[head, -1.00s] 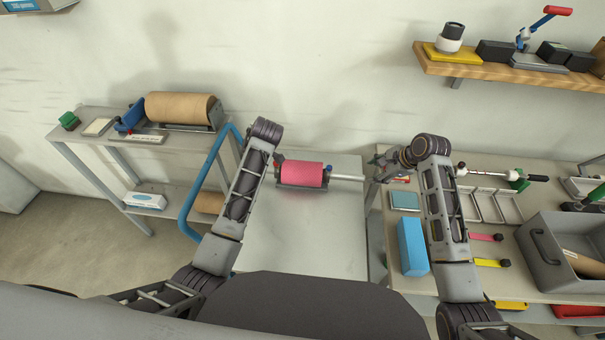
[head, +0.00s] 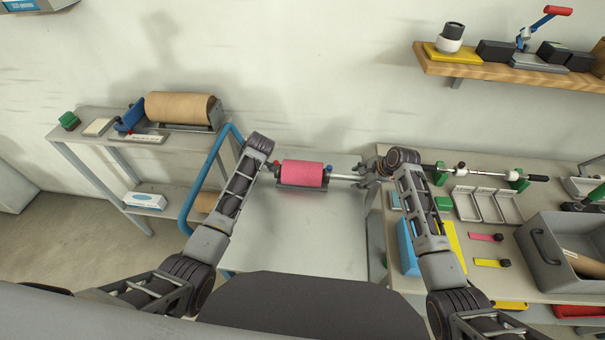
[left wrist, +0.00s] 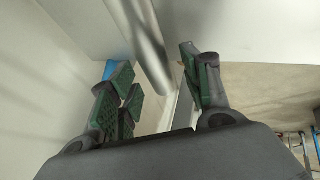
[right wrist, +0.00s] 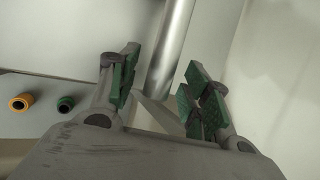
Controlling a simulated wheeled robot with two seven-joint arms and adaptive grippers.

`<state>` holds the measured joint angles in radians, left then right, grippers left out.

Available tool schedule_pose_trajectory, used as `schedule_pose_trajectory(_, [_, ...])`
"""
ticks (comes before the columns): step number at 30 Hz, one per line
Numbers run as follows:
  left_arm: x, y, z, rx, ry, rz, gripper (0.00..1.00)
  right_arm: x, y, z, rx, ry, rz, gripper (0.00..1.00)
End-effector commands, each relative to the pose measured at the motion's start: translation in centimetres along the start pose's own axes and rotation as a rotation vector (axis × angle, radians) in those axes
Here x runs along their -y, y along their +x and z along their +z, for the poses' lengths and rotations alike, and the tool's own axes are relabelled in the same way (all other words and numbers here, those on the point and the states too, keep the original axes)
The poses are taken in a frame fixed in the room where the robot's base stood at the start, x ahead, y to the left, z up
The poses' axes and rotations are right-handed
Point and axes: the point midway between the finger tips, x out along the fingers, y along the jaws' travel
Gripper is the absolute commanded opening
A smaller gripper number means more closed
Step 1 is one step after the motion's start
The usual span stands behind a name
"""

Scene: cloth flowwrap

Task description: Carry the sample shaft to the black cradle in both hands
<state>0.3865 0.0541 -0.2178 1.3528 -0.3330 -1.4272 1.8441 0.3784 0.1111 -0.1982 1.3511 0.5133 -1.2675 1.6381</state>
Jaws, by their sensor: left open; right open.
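The sample shaft (head: 343,176) is a bright metal bar with a pink roll (head: 302,173) around its middle. It lies level in a dark cradle (head: 303,187) on the pale cart top. My left gripper (head: 271,166) is at the shaft's left end, mostly hidden by my forearm. In the left wrist view the shaft (left wrist: 147,45) runs between its open fingers (left wrist: 155,82). My right gripper (head: 367,170) is open at the right end. In the right wrist view the shaft (right wrist: 168,50) shows between its fingers (right wrist: 162,85). Neither gripper is shut on it.
A blue cart handle (head: 208,180) rises left of the cart top. A left bench holds a brown roll (head: 180,107). The right bench holds another rod on green stands (head: 517,181), trays (head: 482,205) and a grey bin (head: 568,250). The cart's front area is clear.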

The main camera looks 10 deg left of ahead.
Motion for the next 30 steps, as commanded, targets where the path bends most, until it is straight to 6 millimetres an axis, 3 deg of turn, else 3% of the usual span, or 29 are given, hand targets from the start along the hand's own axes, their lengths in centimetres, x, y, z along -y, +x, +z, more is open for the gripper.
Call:
schedule_pose_trajectory(6, [0.0,1.2,-0.1,-0.001,0.0,-0.001,0.48,0.0,1.2,0.0,0.0,-0.001,0.001,0.48])
schedule_pose_trajectory(18, [0.1,1.5,-0.1,-0.001,-0.001,-0.001,0.48,-0.1,1.4,0.0,-0.001,-0.001,0.001,0.48])
schedule_pose_trajectory(30, [0.1,1.4,0.0,0.0,-0.001,-0.001,0.0,-0.1,1.4,0.0,0.0,-0.001,0.0,0.0])
